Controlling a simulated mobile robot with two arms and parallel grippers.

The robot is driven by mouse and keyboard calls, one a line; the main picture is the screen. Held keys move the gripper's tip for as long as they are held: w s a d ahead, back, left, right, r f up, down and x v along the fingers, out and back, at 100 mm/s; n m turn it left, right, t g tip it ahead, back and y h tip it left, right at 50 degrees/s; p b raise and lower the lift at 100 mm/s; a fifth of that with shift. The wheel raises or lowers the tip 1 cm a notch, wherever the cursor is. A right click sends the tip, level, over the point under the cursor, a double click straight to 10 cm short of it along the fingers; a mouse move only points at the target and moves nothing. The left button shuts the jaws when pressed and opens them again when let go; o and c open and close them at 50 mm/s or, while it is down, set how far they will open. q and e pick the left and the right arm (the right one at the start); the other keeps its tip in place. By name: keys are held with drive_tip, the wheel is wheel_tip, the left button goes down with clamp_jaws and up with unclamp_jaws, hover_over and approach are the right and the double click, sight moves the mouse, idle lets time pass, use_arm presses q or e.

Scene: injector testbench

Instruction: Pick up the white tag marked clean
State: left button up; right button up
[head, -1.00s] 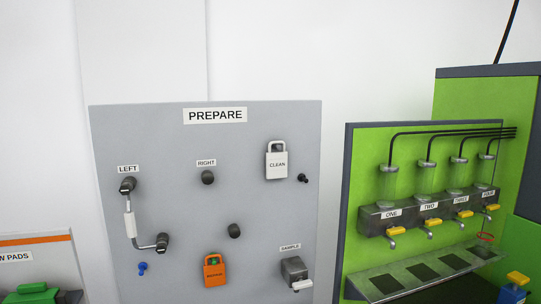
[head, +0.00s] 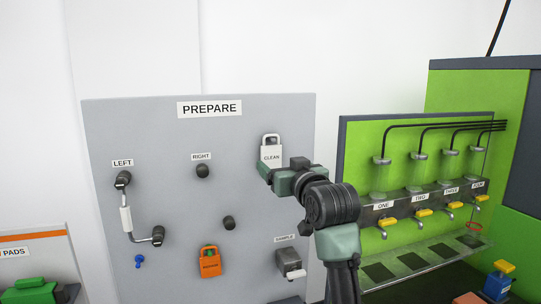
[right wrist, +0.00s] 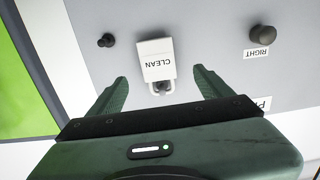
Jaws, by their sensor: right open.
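The white tag marked CLEAN (head: 271,153) hangs on the grey PREPARE panel, upper right, by a loop over a dark peg. In the head view its lower part is hidden by my right gripper (head: 270,172). In the right wrist view the tag (right wrist: 157,60) appears upside down, whole, with its loop at the bottom. There my right gripper (right wrist: 160,88) is open, one finger on each side of the tag's loop end, with visible gaps and nothing held. My left gripper is not in view.
The grey panel (head: 150,110) also bears an orange tag (head: 209,262), a LEFT hose (head: 126,215), dark pegs such as the RIGHT one (head: 202,171), and a SAMPLE valve (head: 289,262). A small dark knob (right wrist: 106,41) sits beside the white tag. A green testbench (head: 400,150) stands to the right.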

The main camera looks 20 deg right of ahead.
sight(272, 156)
drive_tip(key=w+p, duration=0.1)
drive_tip(key=w, duration=0.1)
drive_tip(key=w+p, duration=0.4)
drive_tip(key=shift+w+d+r, duration=0.1)
drive_tip(key=shift+w+r, duration=0.25)
drive_tip(key=shift+w, duration=0.4)
drive_tip(key=shift+w+f, duration=0.25)
drive_tip(key=c, duration=1.4)
drive_tip(key=shift+c, duration=0.2)
